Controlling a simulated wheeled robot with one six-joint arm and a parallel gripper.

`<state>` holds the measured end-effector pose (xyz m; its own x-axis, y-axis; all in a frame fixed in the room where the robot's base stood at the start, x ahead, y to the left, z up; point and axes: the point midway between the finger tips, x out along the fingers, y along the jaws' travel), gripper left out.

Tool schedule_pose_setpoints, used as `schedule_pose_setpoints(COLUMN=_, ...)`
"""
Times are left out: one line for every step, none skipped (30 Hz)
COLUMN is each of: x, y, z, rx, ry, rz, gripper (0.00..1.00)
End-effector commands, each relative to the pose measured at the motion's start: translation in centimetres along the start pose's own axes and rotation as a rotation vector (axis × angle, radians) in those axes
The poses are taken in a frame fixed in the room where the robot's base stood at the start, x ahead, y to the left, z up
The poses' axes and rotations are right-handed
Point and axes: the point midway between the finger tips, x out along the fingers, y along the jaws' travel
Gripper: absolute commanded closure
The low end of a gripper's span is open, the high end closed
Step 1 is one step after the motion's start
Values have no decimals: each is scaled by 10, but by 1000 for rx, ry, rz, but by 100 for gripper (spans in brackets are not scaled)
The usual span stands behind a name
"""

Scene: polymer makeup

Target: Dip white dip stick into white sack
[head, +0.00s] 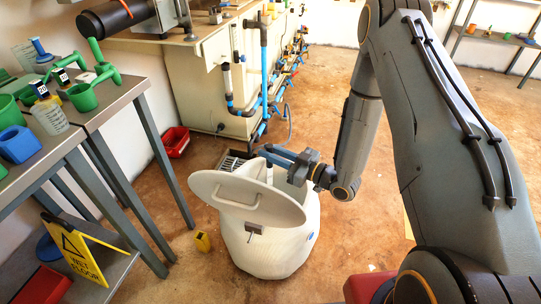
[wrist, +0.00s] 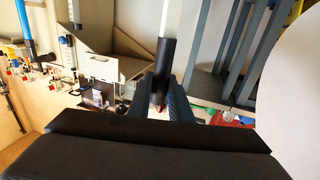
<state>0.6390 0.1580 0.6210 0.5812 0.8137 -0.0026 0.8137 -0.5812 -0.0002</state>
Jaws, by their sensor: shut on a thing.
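The white sack (head: 275,255) stands open on the floor in the head view. Its round white lid (head: 225,188) is tilted up at the near side and hides part of the opening. My gripper (head: 270,154) has blue fingers over the far part of the opening. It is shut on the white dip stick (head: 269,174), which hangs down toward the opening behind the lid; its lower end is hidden. In the wrist view the stick's dark handle (wrist: 165,58) sits between my blue fingers (wrist: 160,98), with the white shaft (wrist: 167,15) beyond.
A grey table (head: 95,108) with green and blue containers stands at the left. A yellow wet-floor sign (head: 78,250) is below it. A small yellow object (head: 202,242) lies beside the sack. A red bin (head: 175,141) is on the floor.

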Motion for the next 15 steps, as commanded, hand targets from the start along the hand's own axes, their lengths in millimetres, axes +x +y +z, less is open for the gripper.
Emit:
schedule_pose_setpoints(x=0, y=-1, z=-9, rx=-1, ry=1, rz=0, gripper=100)
schedule_pose_setpoints(x=0, y=-1, z=-12, rx=-1, ry=1, rz=0, gripper=100)
schedule_pose_setpoints(x=0, y=-1, z=-17, rx=-1, ry=1, rz=0, gripper=100)
schedule_pose_setpoints(x=0, y=0, z=-20, rx=-1, ry=1, rz=0, gripper=100)
schedule_pose_setpoints(x=0, y=0, z=-23, rx=-1, ry=1, rz=0, gripper=100)
schedule_pose_setpoints(x=0, y=0, z=-28, rx=-1, ry=1, rz=0, gripper=100)
schedule_pose_setpoints(x=0, y=0, z=-31, rx=-2, ry=1, rz=0, gripper=100)
schedule_pose_setpoints(x=0, y=0, z=-34, rx=-2, ry=2, rz=0, gripper=100)
schedule_pose_setpoints(x=0, y=0, z=-39, rx=-2, ry=2, rz=0, gripper=100)
schedule_pose_setpoints(x=0, y=0, z=-42, rx=-2, ry=2, rz=0, gripper=100)
schedule_pose_setpoints(x=0, y=0, z=-45, rx=-2, ry=2, rz=0, gripper=100)
schedule_pose_setpoints(x=0, y=0, z=-49, rx=-2, ry=2, rz=0, gripper=100)
schedule_pose_setpoints(x=0, y=0, z=-52, rx=-1, ry=1, rz=0, gripper=100)
schedule_pose_setpoints(x=0, y=0, z=-56, rx=-1, ry=1, rz=0, gripper=100)
schedule_pose_setpoints(x=0, y=0, z=-60, rx=-1, ry=1, rz=0, gripper=100)
